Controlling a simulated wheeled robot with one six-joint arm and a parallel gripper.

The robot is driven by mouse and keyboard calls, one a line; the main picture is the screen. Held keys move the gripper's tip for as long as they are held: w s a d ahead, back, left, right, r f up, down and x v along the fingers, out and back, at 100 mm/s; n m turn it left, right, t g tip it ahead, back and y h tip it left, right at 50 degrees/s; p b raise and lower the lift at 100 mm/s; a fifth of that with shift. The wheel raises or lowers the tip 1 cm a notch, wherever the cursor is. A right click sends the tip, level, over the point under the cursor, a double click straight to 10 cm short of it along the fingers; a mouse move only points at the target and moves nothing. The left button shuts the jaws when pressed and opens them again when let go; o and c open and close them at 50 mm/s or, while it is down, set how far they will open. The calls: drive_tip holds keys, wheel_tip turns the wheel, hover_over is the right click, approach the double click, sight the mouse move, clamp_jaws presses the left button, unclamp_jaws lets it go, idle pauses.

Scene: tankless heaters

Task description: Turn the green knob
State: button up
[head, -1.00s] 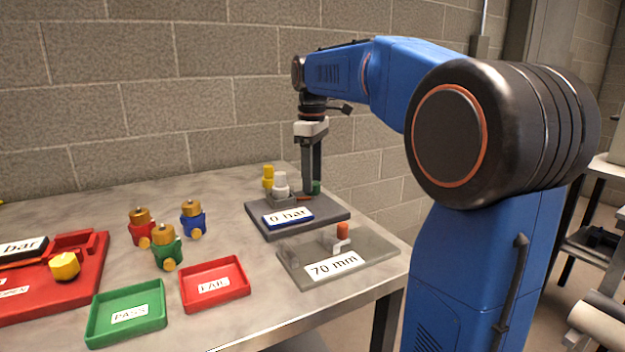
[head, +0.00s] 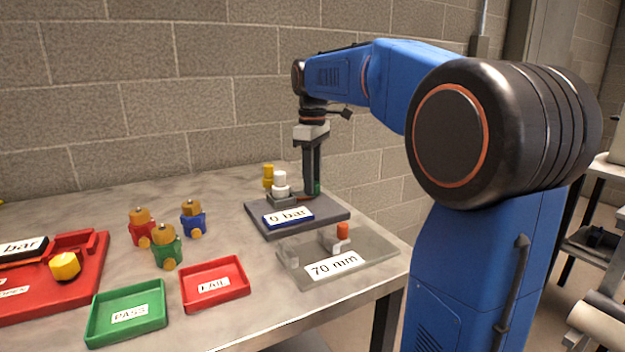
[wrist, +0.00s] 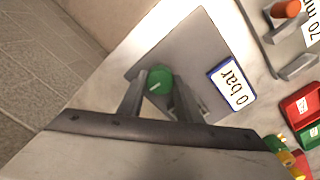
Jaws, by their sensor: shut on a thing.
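The green knob (wrist: 159,80) is round with a pale mark on its top, and it sits on the dark grey board that carries the "0 bar" label (wrist: 232,84). In the wrist view my gripper (wrist: 160,84) has one finger on each side of the knob and is shut on it. In the head view my gripper (head: 312,186) points straight down at the back right of the board (head: 330,212). Only a sliver of the knob (head: 317,188) shows there, the rest hidden by the fingers. The label (head: 288,217) reads "0 bar".
White and yellow fittings (head: 280,183) stand on the board just left of my gripper. A grey "70 mm" plate (head: 378,247) with an orange-topped part (head: 343,231) lies in front. Several coloured valves, a green PASS tray (head: 98,322) and a red FAIL tray (head: 243,289) are to the left.

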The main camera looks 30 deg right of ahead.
drive_tip(key=m, duration=1.1)
drive_tip(key=shift+m, duration=0.4)
idle(0.4)
drive_tip(key=o, duration=1)
drive_tip(key=shift+o, duration=0.2)
wheel_tip(320, 180, up, 18)
drive_tip(key=shift+f, duration=0.25)
